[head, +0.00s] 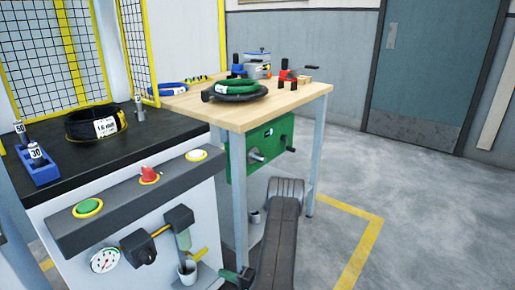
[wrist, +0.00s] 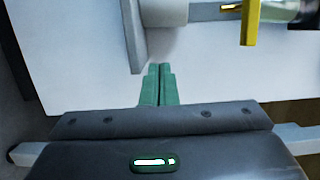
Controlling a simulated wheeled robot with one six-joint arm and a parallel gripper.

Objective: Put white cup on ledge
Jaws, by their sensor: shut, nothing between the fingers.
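A small white cup (head: 187,273) is below the clear filter bowl on the front of the white machine. In the wrist view, a pale cylinder at the top edge, which looks like the cup (wrist: 170,12), has its end against a grey plate that looks like a ledge (wrist: 134,38). The view cuts it off. My gripper (head: 231,276) is low and to the right of the cup in the head view, apart from it. In the wrist view, the green fingers of my gripper (wrist: 158,72) are together and empty, with their tips short of the ledge and cup.
A yellow lever (head: 199,254) and the filter bowl (head: 184,240) stick out close to the cup. A pressure gauge (head: 104,260) is to the left. A wooden-topped table (head: 270,108) stands behind, with another small cup-like object (head: 255,217) below it. Floor at right is clear.

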